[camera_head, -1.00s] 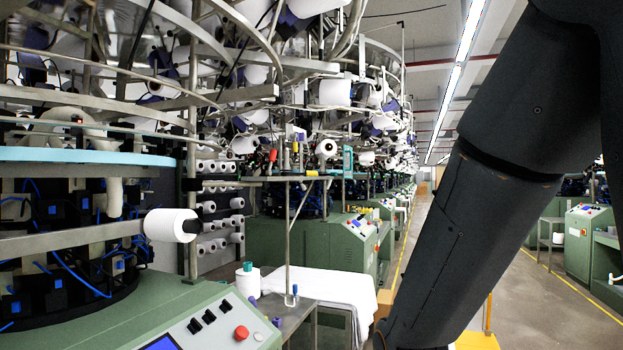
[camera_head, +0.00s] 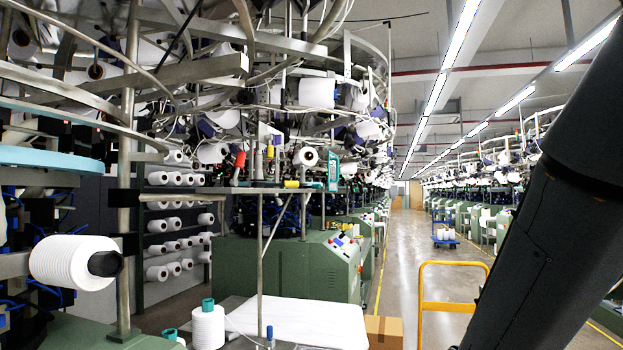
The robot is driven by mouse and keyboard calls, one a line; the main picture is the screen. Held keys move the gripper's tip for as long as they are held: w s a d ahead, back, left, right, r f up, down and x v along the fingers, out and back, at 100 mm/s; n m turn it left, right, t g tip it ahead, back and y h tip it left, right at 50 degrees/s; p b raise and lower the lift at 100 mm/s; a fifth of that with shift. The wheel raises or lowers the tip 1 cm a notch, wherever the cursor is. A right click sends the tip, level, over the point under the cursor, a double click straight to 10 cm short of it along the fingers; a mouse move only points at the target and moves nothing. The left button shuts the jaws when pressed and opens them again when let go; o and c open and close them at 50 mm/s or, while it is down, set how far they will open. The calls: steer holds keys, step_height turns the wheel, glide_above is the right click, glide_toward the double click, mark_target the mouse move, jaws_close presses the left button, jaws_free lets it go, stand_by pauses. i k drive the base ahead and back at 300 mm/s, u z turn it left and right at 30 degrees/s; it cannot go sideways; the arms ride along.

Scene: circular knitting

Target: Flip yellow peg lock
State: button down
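A small yellow piece (camera_head: 291,184) sits on a thin metal rail (camera_head: 250,190) near the middle of the view. Another yellow upright piece (camera_head: 270,150) stands above the rail, with a red upright piece (camera_head: 240,160) to its left. They are too small for me to tell which is the yellow peg lock or how it is turned. My gripper is out of view; only a dark part of my arm shows at the right edge, well apart from the rail.
A white yarn cone (camera_head: 66,262) on a bar juts out at near left. A white-covered table (camera_head: 300,322) with a yarn cone (camera_head: 207,328) stands below the rail. A yellow cart handle (camera_head: 449,265) and a cardboard box (camera_head: 384,332) are right of it. Open aisle floor lies beyond.

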mark_target(287, 184)
steer(key=u, duration=0.2)
steer(key=i, duration=1)
steer(key=u, duration=0.45)
